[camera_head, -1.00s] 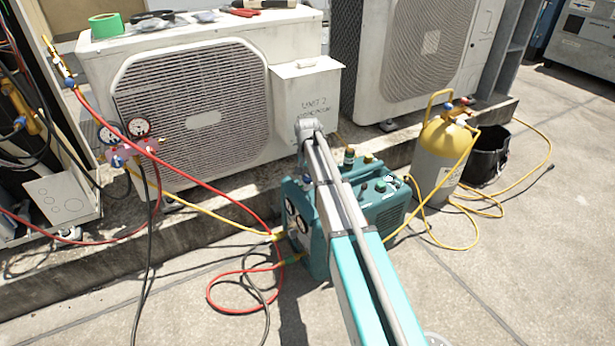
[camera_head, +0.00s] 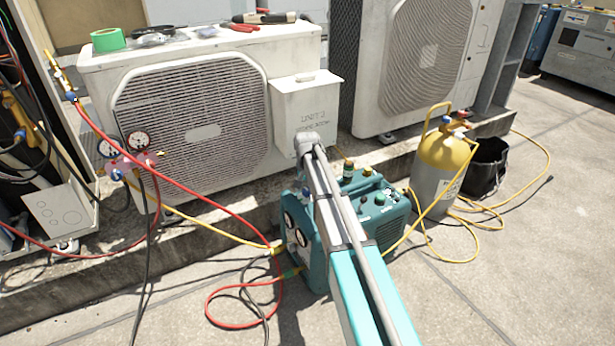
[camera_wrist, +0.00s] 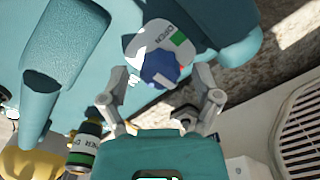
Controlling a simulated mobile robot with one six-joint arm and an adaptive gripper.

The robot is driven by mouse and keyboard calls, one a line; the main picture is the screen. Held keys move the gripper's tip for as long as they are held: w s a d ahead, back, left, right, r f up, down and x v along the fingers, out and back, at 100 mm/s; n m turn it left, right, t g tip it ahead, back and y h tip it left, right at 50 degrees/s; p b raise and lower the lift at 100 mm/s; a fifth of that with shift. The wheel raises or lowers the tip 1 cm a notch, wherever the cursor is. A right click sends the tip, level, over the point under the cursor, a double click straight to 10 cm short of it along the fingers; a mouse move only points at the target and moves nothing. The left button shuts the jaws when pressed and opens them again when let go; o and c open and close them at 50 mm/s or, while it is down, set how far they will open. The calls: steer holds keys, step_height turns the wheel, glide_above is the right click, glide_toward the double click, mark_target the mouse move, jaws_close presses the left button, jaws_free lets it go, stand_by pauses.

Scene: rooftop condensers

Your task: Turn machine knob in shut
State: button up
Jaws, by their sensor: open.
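The teal recovery machine (camera_head: 392,218) stands on the paving in the head view, partly covered by my arm. In the wrist view its teal body (camera_wrist: 65,60) fills the upper left. A blue knob (camera_wrist: 160,69) sits on a pale round dial marked OPEN with a green patch (camera_wrist: 178,38). My gripper (camera_wrist: 161,82) is open, with one grey finger on each side of the blue knob. In the head view my gripper is hidden.
Red, yellow and black hoses run across the floor to the machine. A white condenser unit (camera_head: 200,120) stands close behind it. A yellow-topped grey cylinder (camera_head: 440,165) and a black bucket (camera_head: 487,165) are to the right. The paving at front right is clear.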

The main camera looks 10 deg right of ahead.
steer(key=shift+n, duration=0.3)
